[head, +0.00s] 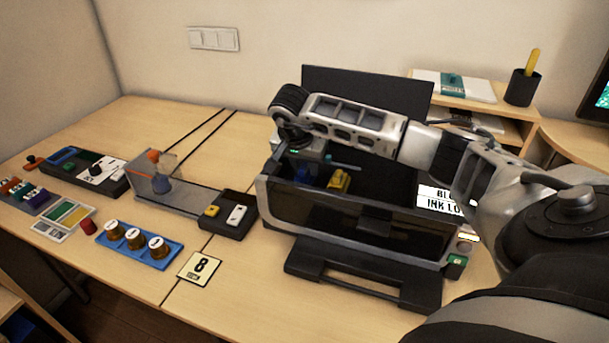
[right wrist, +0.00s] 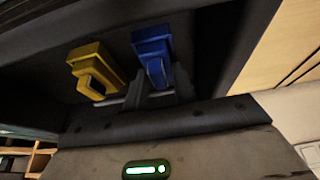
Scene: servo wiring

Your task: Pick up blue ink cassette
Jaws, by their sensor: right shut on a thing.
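The blue ink cassette (head: 304,177) is inside the open black printer (head: 350,222), low under my right gripper (head: 301,166). In the right wrist view the blue cassette (right wrist: 152,52) sits between the grey fingers of my right gripper (right wrist: 153,92), which is shut on it. A yellow cassette (head: 338,181) stands just right of it in the head view. It also shows in the right wrist view (right wrist: 95,70), left of the blue one and clear of the fingers. The cassette's lower part is hidden. My left gripper is not in view.
The printer's raised lid (head: 368,90) stands behind my right arm, and its front wall rises close to the cassettes. A partly hidden white sign (head: 438,198) is at its right. A blue tray (head: 140,243) with several round-topped items lies left on the table.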

